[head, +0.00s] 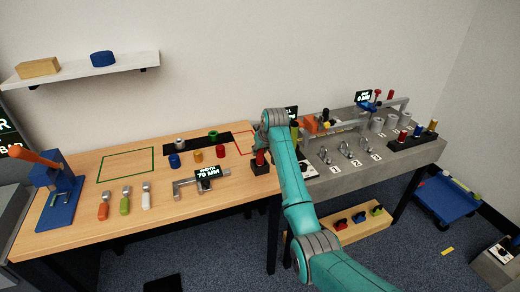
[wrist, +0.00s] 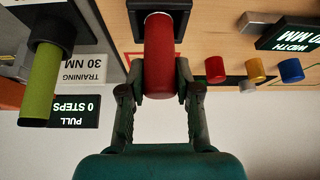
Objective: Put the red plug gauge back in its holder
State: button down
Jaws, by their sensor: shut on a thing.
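The red plug gauge (wrist: 159,55) is a red cylinder between the two fingers of my gripper (wrist: 160,88) in the wrist view. My gripper is shut on it. Its far end meets or overlaps the dark block-shaped holder (wrist: 133,18) at the top of that view. In the head view the red gauge (head: 260,158) shows just under my gripper (head: 261,148), upright or nearly so, right above the black holder (head: 262,168) at the wooden bench's right edge. I cannot tell how deep the gauge sits in the holder.
Red, yellow and blue cylinders (head: 197,155) stand left of the holder, behind a grey caliper (head: 188,187) with a display. The grey bench (head: 330,180) adjoins on the right.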

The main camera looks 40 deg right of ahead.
jog(key=c, duration=0.7)
grip_release()
jog(key=shift+c, duration=0.2)
jog(key=shift+r, duration=0.1)
jog(key=v, duration=1.2)
